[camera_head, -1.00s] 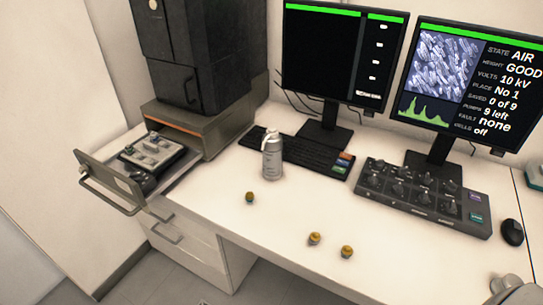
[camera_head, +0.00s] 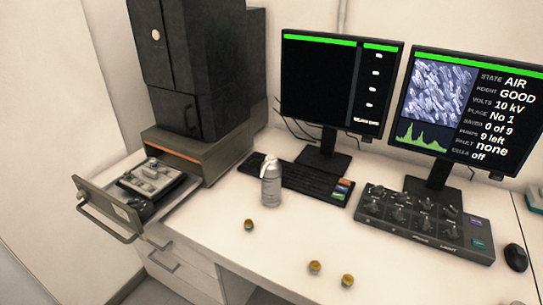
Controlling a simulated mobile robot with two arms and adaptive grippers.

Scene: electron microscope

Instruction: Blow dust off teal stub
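Three small brass-coloured stubs stand on the white desk: one stub (camera_head: 249,225) in front of the can, a second stub (camera_head: 315,267) and a third stub (camera_head: 347,280) nearer the front edge. I cannot tell a teal mark on any of them. A grey spray can (camera_head: 271,186) with a white nozzle stands upright in front of the keyboard. Neither of my grippers is in view.
An open drawer (camera_head: 108,208) at left holds a grey stage with several items, below the black microscope column (camera_head: 192,70). A keyboard (camera_head: 312,183), knob panel (camera_head: 425,223), mouse (camera_head: 515,257) and two monitors (camera_head: 340,85) take up the back and right.

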